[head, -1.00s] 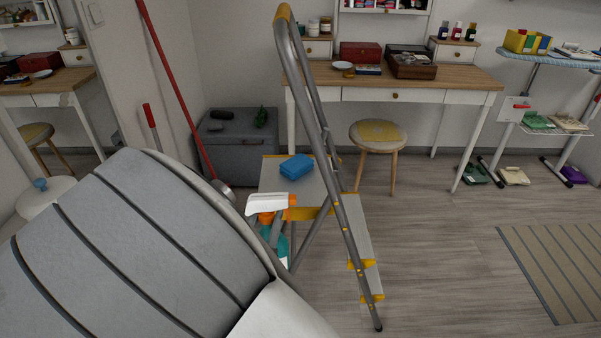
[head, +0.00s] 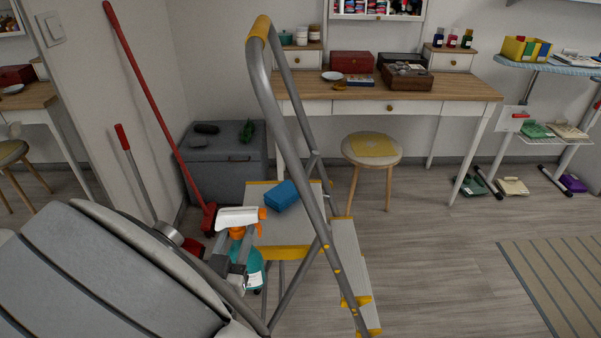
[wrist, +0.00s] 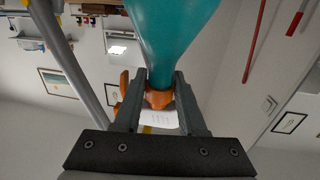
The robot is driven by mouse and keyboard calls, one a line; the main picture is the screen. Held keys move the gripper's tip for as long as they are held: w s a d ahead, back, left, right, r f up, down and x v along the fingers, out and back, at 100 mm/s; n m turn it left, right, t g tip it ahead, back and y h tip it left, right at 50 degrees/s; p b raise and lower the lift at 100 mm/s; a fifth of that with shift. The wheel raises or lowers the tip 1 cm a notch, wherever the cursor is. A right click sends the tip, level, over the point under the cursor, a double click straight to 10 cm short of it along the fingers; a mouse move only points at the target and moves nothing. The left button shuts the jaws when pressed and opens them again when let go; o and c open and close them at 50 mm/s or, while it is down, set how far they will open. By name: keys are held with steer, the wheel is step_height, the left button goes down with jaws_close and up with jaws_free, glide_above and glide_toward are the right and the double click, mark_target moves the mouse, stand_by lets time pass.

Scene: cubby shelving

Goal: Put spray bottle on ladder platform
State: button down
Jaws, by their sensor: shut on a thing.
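The spray bottle (head: 248,262) has a teal body, an orange collar and a white and orange trigger head. My gripper (head: 238,252) is shut on it near its neck, and in the wrist view my gripper (wrist: 160,98) has one finger on each side of the orange collar of the spray bottle (wrist: 170,35). The bottle is roughly upright in the head view, just left of the ladder platform (head: 290,228). A blue sponge-like block (head: 281,195) lies on the platform. Part of the bottle is hidden by my gripper.
The ladder's grey side rail (head: 290,150) rises in front of the platform. A grey box (head: 222,165), a stool (head: 371,150) and a desk (head: 440,82) stand behind. A red-handled broom (head: 160,100) leans at the left.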

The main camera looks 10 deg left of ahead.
steer(key=w+r+b, duration=0.2)
steer(key=w+b, duration=0.2)
steer(key=w, duration=1.2)
steer(key=d, duration=0.1)
steer(key=d+b, duration=0.1)
steer(key=d+f, duration=0.1)
steer(key=d, duration=0.1)
steer(key=shift+w+b, duration=0.35)
steer(key=shift+b, duration=0.05)
steer(key=shift+f, duration=0.2)
steer(key=shift+c, duration=2.4)
jaws_free()
